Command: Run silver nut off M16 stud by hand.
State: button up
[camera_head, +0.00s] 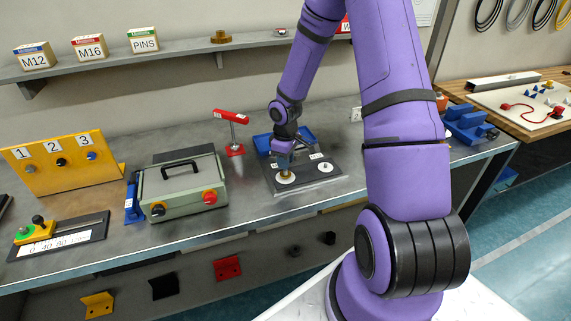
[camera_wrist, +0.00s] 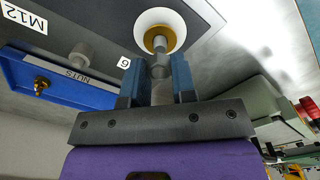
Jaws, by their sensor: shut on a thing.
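The silver nut (camera_wrist: 160,63) shows in the wrist view as a grey metal piece between my fingertips. Below it is a brass-coloured piece (camera_wrist: 156,38) on a white disc (camera_wrist: 174,18), on the dark plate (camera_wrist: 200,10). My gripper (camera_wrist: 155,72) is shut on the nut. In the head view my gripper (camera_head: 284,163) points down over the white disc (camera_head: 287,180) at the plate's left. The fingers hide most of the nut there, and the stud's thread cannot be made out. The "6" beside the disc is the visible part of a label.
A blue tray (camera_wrist: 70,92) marked NUTS holds a brass piece (camera_wrist: 41,85). A second white disc (camera_head: 325,168) is at the plate's right. A red-topped post (camera_head: 233,135) and a grey-green box (camera_head: 185,190) stand left of the plate. A shelf (camera_head: 185,56) runs above.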

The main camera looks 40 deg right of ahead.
jog(key=shift+r, duration=0.65)
jog(key=shift+r, duration=0.75)
jog(key=shift+r, duration=0.85)
jog(key=shift+s, duration=0.1)
